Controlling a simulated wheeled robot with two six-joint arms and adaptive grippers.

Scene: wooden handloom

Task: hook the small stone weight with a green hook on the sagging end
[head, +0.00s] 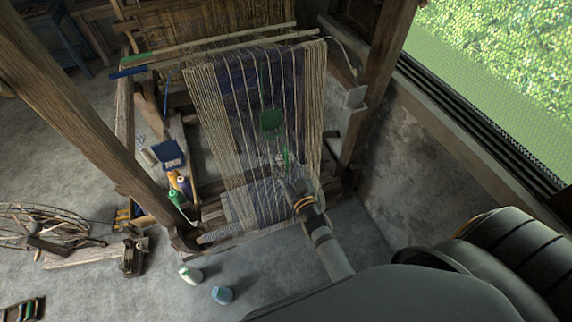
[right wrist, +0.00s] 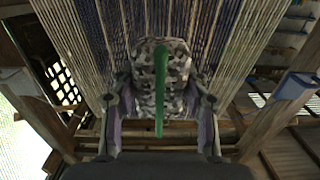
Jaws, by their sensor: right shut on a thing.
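My right gripper (right wrist: 160,98) is shut on a speckled grey stone weight (right wrist: 149,96), with one finger on each side of it in the right wrist view. A green hook (right wrist: 160,85) stands upright along the face of the stone. In the head view my right gripper (head: 288,180) is over the lower part of the loom's threads, and the green hook (head: 286,158) shows small at its tip. I cannot tell which end sags. My left gripper is out of view.
A green square (head: 271,120) shows against the warp threads (head: 225,115).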

